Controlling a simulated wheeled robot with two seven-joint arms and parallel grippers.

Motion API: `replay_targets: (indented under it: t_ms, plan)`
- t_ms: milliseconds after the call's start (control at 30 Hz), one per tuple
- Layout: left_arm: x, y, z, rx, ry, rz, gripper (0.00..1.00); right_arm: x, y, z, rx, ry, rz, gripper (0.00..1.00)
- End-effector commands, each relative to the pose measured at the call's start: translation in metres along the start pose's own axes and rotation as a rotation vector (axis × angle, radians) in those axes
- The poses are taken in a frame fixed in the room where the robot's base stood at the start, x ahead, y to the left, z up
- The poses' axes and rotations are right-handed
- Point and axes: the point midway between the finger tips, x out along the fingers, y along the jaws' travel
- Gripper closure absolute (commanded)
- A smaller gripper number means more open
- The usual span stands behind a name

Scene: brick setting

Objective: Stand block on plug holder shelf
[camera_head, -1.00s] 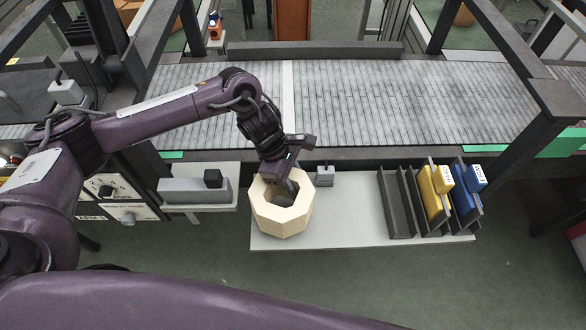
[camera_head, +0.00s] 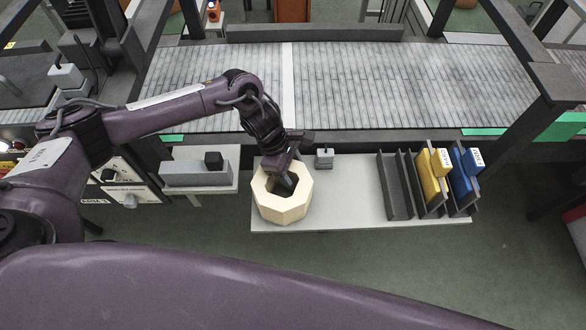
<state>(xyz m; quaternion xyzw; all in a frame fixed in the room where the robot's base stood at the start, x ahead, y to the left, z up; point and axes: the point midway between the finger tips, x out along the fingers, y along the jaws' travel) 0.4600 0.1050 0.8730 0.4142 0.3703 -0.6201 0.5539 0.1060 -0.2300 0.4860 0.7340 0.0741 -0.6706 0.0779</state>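A pale wooden octagonal block (camera_head: 283,212) with a dark hollow in its top is at the left end of a white shelf (camera_head: 345,208). My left gripper (camera_head: 287,183) comes down over it, with its fingertips at or inside the hollow. The fingers are partly hidden, so I cannot tell whether they grip the block. I also cannot tell whether the block rests on the shelf or is held just above it. Which surface is the plug holder shelf is not clear from the view. My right gripper is not in view.
A small grey block (camera_head: 324,158) stands behind the wooden block. Dark slotted racks (camera_head: 395,188) with a yellow piece (camera_head: 430,180) and a blue piece (camera_head: 462,178) stand at right. The conveyor (camera_head: 400,85) lies behind.

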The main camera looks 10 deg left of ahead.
Motion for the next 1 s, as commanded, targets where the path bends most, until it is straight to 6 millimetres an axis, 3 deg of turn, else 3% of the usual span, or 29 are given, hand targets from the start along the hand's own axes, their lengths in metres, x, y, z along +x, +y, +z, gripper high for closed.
replay_targets:
  t_ms: [233, 333, 700, 1000]
  plan:
    - [-0.003, 0.000, 0.000, 0.000, 0.000, 0.001, 0.46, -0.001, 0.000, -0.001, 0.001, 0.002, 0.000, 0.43]
    - [-0.013, 0.001, -0.001, 0.000, 0.000, 0.004, 0.46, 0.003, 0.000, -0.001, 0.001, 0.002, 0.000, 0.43]
    - [-0.088, 0.001, -0.001, 0.002, 0.001, 0.005, 0.46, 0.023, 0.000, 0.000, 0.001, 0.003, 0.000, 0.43]
    - [-0.120, 0.000, 0.000, 0.000, 0.001, 0.001, 0.46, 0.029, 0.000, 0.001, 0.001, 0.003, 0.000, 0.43]
